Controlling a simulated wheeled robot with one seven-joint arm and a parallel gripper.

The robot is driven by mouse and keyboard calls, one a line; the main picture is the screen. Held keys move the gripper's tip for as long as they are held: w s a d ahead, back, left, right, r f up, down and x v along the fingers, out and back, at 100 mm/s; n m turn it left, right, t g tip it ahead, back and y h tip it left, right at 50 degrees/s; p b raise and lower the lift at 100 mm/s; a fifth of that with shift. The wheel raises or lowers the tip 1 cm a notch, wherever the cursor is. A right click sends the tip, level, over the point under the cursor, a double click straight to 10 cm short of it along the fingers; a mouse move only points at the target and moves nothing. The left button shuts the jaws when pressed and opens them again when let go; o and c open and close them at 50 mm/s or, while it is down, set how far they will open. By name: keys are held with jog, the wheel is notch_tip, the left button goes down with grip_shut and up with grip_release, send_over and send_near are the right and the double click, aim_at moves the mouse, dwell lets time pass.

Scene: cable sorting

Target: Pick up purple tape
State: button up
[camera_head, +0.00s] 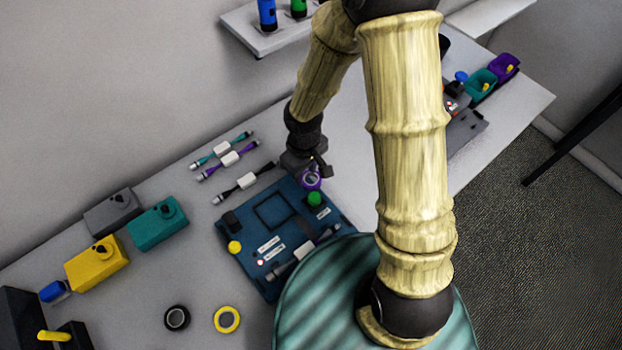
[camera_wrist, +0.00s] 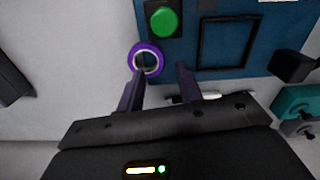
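The purple tape (camera_wrist: 133,58) is a small ring with a pale centre. In the wrist view it lies at the edge of the blue board, beside the green button. In the head view the tape (camera_head: 311,184) sits just below my gripper (camera_head: 316,168). In the wrist view my gripper (camera_wrist: 163,70) is open, with its two dark fingers apart. The left finger's tip overlaps the lower edge of the ring, and the right finger is to the right of it. I cannot tell whether the finger touches the tape. Nothing is held between the fingers.
The blue board (camera_head: 240,252) with a green button (camera_head: 314,198) lies by the tape. Several cables lie on the table to the left. A black tape (camera_head: 167,317) and a yellow tape (camera_head: 219,324) lie at the front. Yellow, teal and grey boxes stand left.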

aim_at(305, 183)
jog(key=shift+w+f, duration=0.15)
jog(key=shift+f, duration=2.45)
grip_shut()
